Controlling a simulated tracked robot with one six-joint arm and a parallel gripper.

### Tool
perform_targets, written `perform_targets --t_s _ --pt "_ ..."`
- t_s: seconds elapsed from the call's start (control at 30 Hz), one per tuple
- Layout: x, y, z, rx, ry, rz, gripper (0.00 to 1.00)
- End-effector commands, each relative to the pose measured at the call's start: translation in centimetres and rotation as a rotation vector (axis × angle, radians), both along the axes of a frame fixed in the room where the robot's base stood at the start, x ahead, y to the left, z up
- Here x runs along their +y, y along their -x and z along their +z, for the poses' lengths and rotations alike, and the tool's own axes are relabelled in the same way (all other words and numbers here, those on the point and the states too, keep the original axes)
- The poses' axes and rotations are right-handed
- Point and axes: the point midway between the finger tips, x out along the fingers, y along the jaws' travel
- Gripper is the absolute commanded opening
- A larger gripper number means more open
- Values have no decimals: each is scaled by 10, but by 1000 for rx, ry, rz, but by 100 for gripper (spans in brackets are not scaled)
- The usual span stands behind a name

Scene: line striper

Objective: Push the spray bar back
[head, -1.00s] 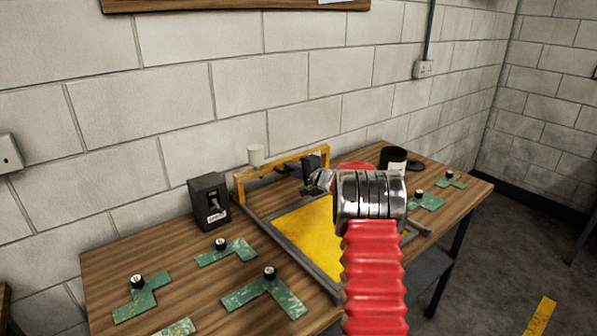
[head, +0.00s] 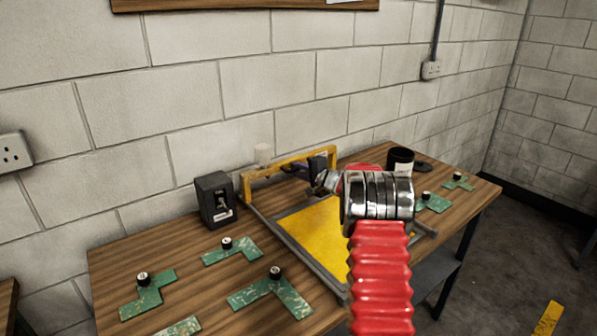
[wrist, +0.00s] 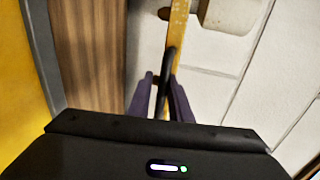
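The yellow spray bar (head: 283,167) spans the back end of a grey-railed frame (head: 285,255) with a yellow bed (head: 318,237). My gripper (head: 299,169) is at the bar's middle, mostly hidden behind my wrist. In the wrist view, its two purple fingers (wrist: 160,80) stand apart with a dark rod-like piece (wrist: 168,65) between them, close to the right finger. I cannot tell whether the fingers touch the bar.
A dark switch box (head: 215,200) stands left of the frame. Several green templates with black knobs, such as one (head: 269,291) in front, lie on the wooden table (head: 190,262). A black cup (head: 400,158) stands at the right. The block wall (head: 200,100) is close behind.

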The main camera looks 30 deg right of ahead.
Motion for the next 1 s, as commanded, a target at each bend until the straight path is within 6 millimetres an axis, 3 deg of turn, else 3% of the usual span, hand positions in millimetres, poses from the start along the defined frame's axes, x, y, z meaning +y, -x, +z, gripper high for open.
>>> perform_targets --t_s 0.03,0.47,1.0 --pt "3 -4 10 -15 3 4 29" --pt "1 7 13 -15 2 4 29" --pt "-9 90 23 -4 1 -1 29"
